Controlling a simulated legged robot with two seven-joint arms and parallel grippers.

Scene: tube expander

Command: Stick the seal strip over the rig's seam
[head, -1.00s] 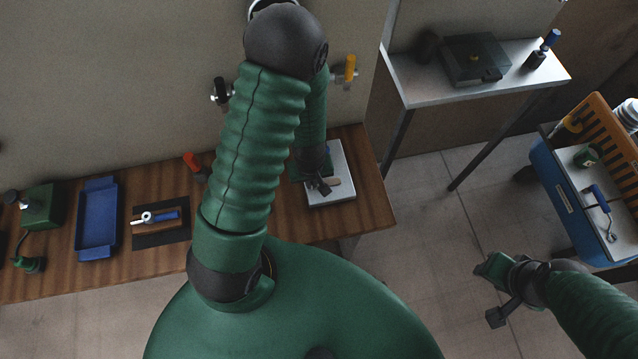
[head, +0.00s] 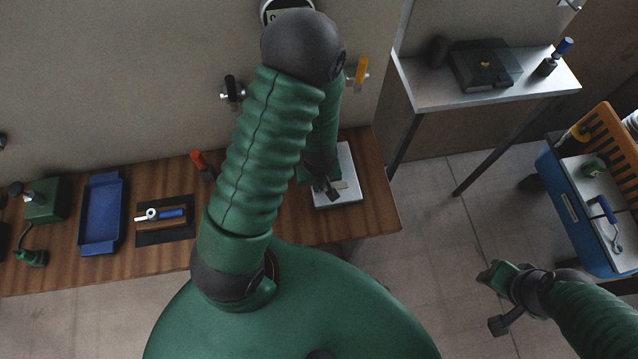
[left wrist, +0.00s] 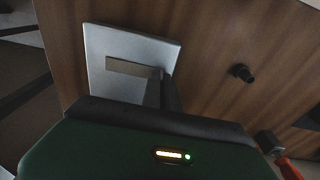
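A short brown strip, which looks like the seal strip (left wrist: 130,68), lies on or just above a pale grey plate (left wrist: 110,40) on the wooden bench. In the head view the strip (head: 340,184) is small and partly hidden by my left gripper (head: 330,190), which points down over the plate (head: 347,160). In the left wrist view the dark fingers (left wrist: 164,90) are at the strip's right end; I cannot tell whether they grip it. My right gripper (head: 500,300) hangs over the floor at lower right, with no held object visible. No rig seam can be made out.
A blue tray (head: 101,215) and a blue-handled tool on a dark mat (head: 150,238) lie on the bench's left. Valves and a gauge are on the wall. A side table (head: 430,93) and blue cart (head: 572,215) stand right.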

